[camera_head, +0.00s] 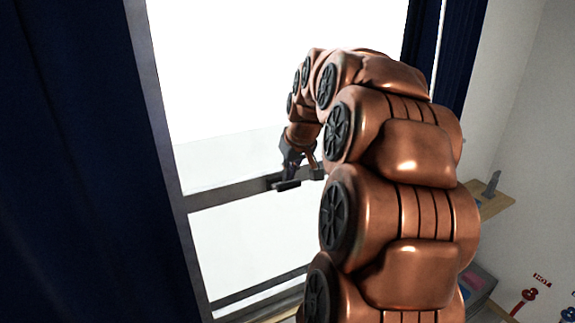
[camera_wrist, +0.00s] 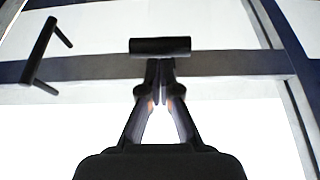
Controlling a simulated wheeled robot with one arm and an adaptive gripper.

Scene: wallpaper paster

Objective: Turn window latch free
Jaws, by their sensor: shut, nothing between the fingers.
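A short black bar, which looks like the window latch (camera_wrist: 160,46), lies level on the window's grey crossbar (camera_wrist: 100,67) in the wrist view. My gripper (camera_wrist: 160,72) is shut and empty, its fingertips together just below the middle of the bar. I cannot tell whether they touch it. In the head view my gripper (camera_head: 303,168) is at the crossbar (camera_head: 235,192), partly hidden by my copper arm. A small dark bar shows beside it, and I cannot tell whether that is the latch.
A black handle (camera_wrist: 40,50) stands out from the window at the left of the wrist view. Dark blue curtains (camera_head: 80,150) hang on both sides of the bright window (camera_head: 230,80). A wooden shelf (camera_head: 495,205) is on the right wall, with red and blue items below.

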